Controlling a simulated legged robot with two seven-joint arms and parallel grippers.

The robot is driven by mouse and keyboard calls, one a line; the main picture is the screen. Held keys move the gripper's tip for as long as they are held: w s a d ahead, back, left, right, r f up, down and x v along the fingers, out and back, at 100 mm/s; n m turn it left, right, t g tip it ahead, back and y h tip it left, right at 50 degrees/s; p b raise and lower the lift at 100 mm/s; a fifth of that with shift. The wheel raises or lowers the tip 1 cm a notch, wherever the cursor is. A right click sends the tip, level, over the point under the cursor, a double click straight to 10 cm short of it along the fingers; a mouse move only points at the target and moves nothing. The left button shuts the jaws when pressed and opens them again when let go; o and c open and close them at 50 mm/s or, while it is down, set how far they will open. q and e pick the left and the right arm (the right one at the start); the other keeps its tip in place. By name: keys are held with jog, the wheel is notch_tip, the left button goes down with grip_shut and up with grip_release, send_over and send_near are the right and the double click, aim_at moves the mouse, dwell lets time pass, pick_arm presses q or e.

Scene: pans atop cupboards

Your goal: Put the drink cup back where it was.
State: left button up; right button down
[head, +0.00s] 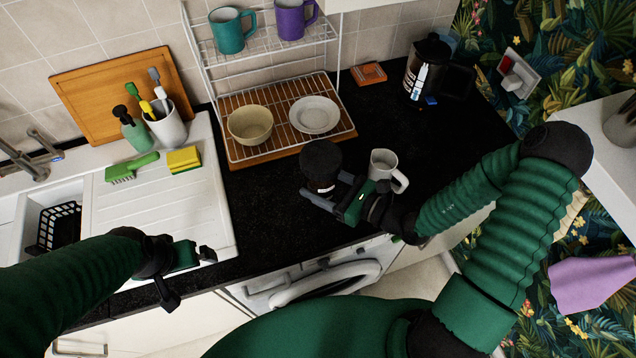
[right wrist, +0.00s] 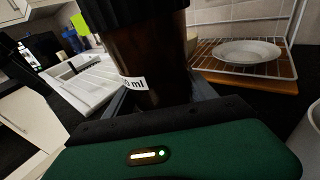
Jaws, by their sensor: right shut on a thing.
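The drink cup is a dark brown cup with a black ribbed lid (head: 321,162), upright on or just above the black counter, in front of the dish rack. In the right wrist view the cup (right wrist: 145,65) fills the upper middle, with a white label reading "ml". My right gripper (head: 325,192) is shut on the cup low on its body, one finger on each side. The cup's base is hidden, so I cannot tell if it touches the counter. My left gripper (head: 190,276) is open and empty over the front edge of the sink unit.
A white mug (head: 383,165) stands close right of my right gripper. The wire rack (head: 268,103) behind holds a bowl (head: 250,125) and a plate (head: 314,115). A coffee maker (head: 427,72) stands at the back right. The counter between mug and coffee maker (head: 385,120) is clear.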

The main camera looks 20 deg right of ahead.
jog(key=w+f, duration=0.2)
jog(key=w, duration=0.1)
jog(key=shift+w+a+f, duration=0.1)
jog(key=shift+w+f, duration=0.1)
jog(key=shift+f, duration=0.2)
jog(key=shift+w+f, duration=0.15)
jog(key=shift+f, duration=0.15)
jog(key=c, duration=0.7)
grip_release()
jog(key=shift+d+f, duration=0.1)
jog(key=shift+d, duration=0.1)
jog(key=o, duration=0.4)
pick_arm(q)
jog(key=shift+s+a+r, duration=0.1)
jog(key=shift+a+r, duration=0.05)
jog(key=shift+r, duration=0.45)
